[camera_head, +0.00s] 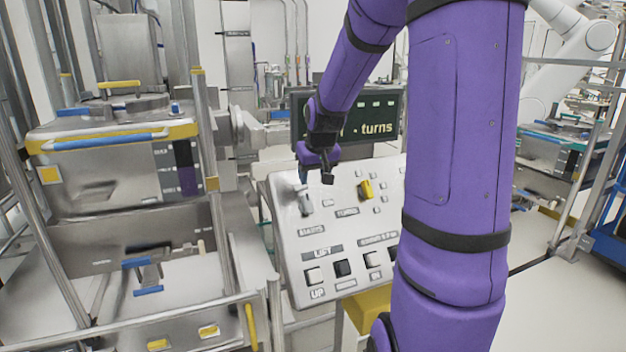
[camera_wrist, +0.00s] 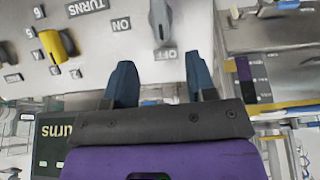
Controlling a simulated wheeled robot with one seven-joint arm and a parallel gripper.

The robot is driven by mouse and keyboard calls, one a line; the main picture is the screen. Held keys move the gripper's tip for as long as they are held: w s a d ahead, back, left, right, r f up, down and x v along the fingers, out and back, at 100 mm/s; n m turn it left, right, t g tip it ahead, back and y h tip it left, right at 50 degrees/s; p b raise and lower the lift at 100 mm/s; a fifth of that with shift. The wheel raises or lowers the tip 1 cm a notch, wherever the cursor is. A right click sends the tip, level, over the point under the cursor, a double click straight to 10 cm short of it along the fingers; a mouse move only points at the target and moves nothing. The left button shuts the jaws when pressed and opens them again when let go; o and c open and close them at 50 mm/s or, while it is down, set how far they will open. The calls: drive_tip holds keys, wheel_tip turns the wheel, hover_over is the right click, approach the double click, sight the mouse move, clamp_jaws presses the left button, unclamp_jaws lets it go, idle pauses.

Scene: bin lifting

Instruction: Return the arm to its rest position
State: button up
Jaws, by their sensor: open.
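My gripper (camera_head: 314,176) is at the end of my purple arm, at the upper left of the sloped control panel (camera_head: 345,225) in the head view. In the wrist view my gripper (camera_wrist: 158,72) has its two blue-grey fingers apart, with nothing between them. A grey knob (camera_head: 305,203) on the panel lies just below the fingers in the head view. In the wrist view this knob (camera_wrist: 160,22), by the ON and OFF labels, is beyond the fingertips, and a gap shows. A yellow knob (camera_head: 366,190) is to its right on the panel.
A dark display (camera_head: 385,115) reading "turns" stands behind the panel, partly hidden by my arm. A steel bin machine (camera_head: 115,165) with posts and rails stands at the left. A white robot arm (camera_head: 570,55) and more equipment are at the right. Some floor shows at the lower right.

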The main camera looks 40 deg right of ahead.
idle(0.5)
drive_tip(key=s+a+r+n, duration=0.1)
drive_tip(key=s+a+r, duration=0.35)
drive_tip(key=a, duration=0.25)
drive_tip(key=s+a+r+n, duration=0.1)
drive_tip(key=s+a+r, duration=0.35)
drive_tip(key=a, duration=0.25)
drive_tip(key=s+a+n+y, duration=0.1)
drive_tip(key=s+a, duration=0.3)
drive_tip(key=s, duration=0.3)
drive_tip(key=s+a+r+n+t, duration=0.1)
drive_tip(key=s+a, duration=0.2)
drive_tip(key=s, duration=0.4)
drive_tip(key=shift+a+r+y, duration=0.3)
drive_tip(key=shift+a+y, duration=0.05)
drive_tip(key=shift+y, duration=0.05)
